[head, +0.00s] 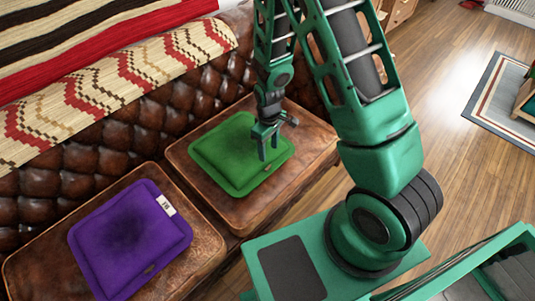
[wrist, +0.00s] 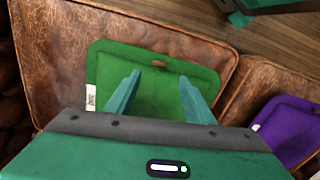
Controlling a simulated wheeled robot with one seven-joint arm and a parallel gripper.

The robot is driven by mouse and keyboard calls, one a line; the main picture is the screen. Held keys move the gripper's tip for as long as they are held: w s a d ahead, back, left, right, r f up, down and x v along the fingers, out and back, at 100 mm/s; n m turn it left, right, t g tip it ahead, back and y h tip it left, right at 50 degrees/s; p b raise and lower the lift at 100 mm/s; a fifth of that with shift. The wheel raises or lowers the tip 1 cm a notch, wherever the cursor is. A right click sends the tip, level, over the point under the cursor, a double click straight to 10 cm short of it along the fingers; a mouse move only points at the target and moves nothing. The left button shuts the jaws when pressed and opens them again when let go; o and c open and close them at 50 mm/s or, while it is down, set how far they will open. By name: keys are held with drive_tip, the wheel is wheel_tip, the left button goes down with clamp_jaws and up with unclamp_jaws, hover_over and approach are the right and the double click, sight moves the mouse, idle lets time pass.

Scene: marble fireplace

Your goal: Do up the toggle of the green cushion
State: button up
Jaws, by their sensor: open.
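The green cushion (head: 236,155) lies flat on the right-hand brown leather seat in the head view. It also shows in the wrist view (wrist: 157,88), partly covered by my fingers. A small brown toggle (wrist: 160,64) sits near its far edge in the wrist view. The toggle also shows small at the cushion's front right edge in the head view (head: 267,168). Whether it is fastened is too small to tell. My gripper (head: 268,155) is open and empty above the cushion, fingers pointing down. In the wrist view my gripper (wrist: 160,80) has its fingertips apart, either side of the toggle's line.
A purple cushion (head: 128,238) with a white tag lies on the left-hand seat. The tufted leather backrest (head: 110,130) stands behind, with patterned blankets (head: 140,75) over it. Wooden floor (head: 440,110) lies open to the right.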

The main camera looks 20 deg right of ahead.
sight(269, 168)
drive_tip(key=shift+s+d, duration=0.1)
wheel_tip(269, 168, down, 11)
drive_tip(key=shift+r, duration=0.15)
idle(0.6)
drive_tip(key=shift+c, duration=0.5)
drive_tip(key=c, duration=0.9)
